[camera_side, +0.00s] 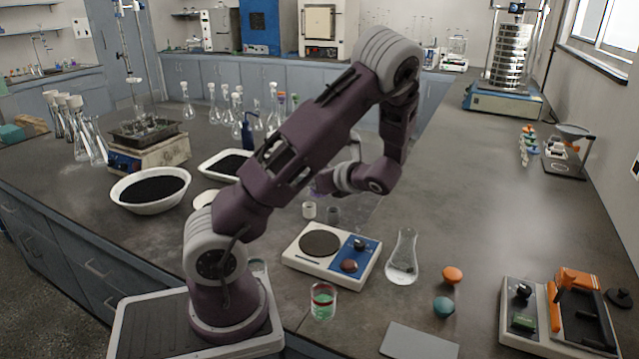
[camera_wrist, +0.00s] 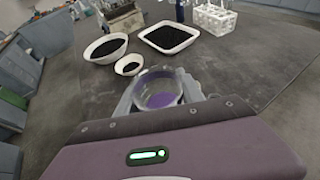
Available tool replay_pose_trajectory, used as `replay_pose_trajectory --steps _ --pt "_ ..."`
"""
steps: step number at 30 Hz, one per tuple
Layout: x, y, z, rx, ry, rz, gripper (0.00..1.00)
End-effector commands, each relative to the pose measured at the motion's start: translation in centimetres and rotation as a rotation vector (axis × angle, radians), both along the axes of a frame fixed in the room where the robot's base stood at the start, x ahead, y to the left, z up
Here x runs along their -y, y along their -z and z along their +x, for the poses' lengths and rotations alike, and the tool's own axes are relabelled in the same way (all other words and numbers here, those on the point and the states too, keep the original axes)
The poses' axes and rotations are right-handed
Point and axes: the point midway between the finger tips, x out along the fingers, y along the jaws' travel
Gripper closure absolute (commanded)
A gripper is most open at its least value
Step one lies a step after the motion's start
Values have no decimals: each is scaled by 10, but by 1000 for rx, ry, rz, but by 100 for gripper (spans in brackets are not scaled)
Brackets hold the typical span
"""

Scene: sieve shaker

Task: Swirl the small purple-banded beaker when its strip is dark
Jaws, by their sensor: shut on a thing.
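In the wrist view, a clear round beaker (camera_wrist: 160,100) with purple in its lower part sits between the two grey fingers of my gripper (camera_wrist: 157,92). The gripper is shut on it. I look down into its open top; I cannot tell whether the purple is a band or contents. In the side view, my arm largely hides the gripper and beaker, near the picture's middle. Another beaker (camera_side: 323,301), with green contents and a reddish band, stands on the bench at the front.
A hotplate (camera_side: 331,250) with a blue panel, a flask (camera_side: 402,258) and two small cups (camera_side: 309,210) stand near my arm. A black-filled white bowl (camera_side: 151,189) and tray (camera_wrist: 169,38) lie left and behind. The bench's right-middle is clear.

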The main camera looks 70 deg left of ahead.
Motion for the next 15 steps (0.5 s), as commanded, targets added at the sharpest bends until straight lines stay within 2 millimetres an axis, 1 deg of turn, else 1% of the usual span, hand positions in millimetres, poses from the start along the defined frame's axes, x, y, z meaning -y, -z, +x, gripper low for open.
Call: replay_pose_trajectory --steps 6,15 --pt "0 -3 0 2 -1 1 99" --pt "0 -38 1 5 0 1 99"
